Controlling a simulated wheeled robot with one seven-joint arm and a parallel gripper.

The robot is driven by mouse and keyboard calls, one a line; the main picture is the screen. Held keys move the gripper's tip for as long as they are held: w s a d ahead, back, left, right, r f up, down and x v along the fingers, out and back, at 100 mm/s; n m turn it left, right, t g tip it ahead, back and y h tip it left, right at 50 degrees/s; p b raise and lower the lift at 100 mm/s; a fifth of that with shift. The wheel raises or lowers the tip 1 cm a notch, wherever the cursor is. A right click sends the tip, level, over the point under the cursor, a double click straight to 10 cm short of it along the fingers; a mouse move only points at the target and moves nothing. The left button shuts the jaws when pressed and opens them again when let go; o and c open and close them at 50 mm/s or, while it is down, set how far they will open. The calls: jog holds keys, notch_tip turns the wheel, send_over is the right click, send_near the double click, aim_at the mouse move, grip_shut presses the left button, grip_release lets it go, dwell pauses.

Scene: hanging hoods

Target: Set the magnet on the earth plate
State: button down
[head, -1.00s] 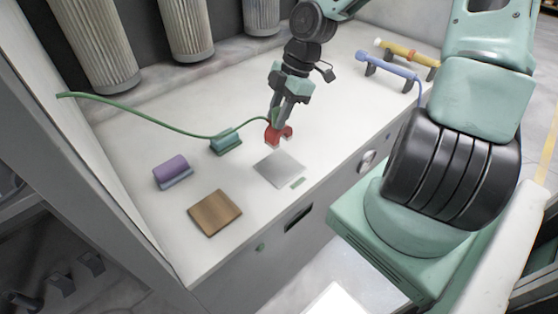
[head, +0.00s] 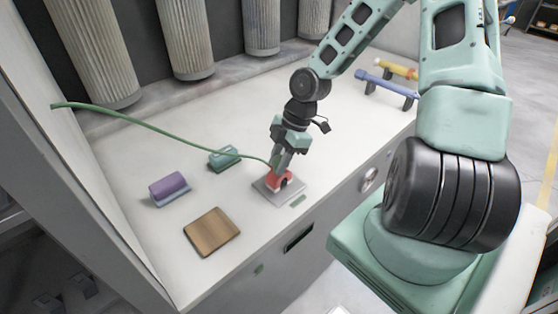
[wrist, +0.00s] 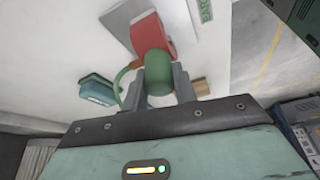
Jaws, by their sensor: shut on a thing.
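The magnet (head: 283,182) is a red block with a green grip; its red body also shows in the wrist view (wrist: 152,36). My gripper (head: 279,163) is shut on the magnet's green grip, with one finger on each side in the wrist view (wrist: 158,84). The earth plate (head: 268,193) is a flat grey metal square on the bench. The magnet is over the plate, at or very near its surface; I cannot tell whether they touch. It hides much of the plate. A green cable (head: 150,122) runs from the magnet to the left wall.
A brown wooden square (head: 212,232), a purple block on a base (head: 170,188) and a teal block (head: 223,158) sit left of the plate. Blue (head: 387,82) and yellow (head: 398,68) rods on stands are at the back right. Ribbed hoods hang behind.

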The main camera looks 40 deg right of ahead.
jog(key=c, duration=1.1)
grip_release()
jog(key=shift+f, duration=0.15)
jog(key=p+v, duration=0.3)
jog(key=v, duration=0.9)
jog(key=s+a+r+m+g+h, duration=0.1)
jog(key=s+a+m+h, duration=0.15)
jog(key=a, duration=0.55)
jog(key=s+a+r+m+g+h, duration=0.1)
jog(key=s+a+g, duration=0.15)
jog(key=a, duration=0.45)
jog(key=s+a+r+m+t, duration=0.2)
jog(key=s+a+r+m, duration=0.2)
jog(key=s+a, duration=0.7)
jog(key=shift+s+a+r, duration=0.4)
jog(key=shift+a+r, duration=0.05)
jog(key=shift+r, duration=0.4)
jog(key=shift+t, duration=0.25)
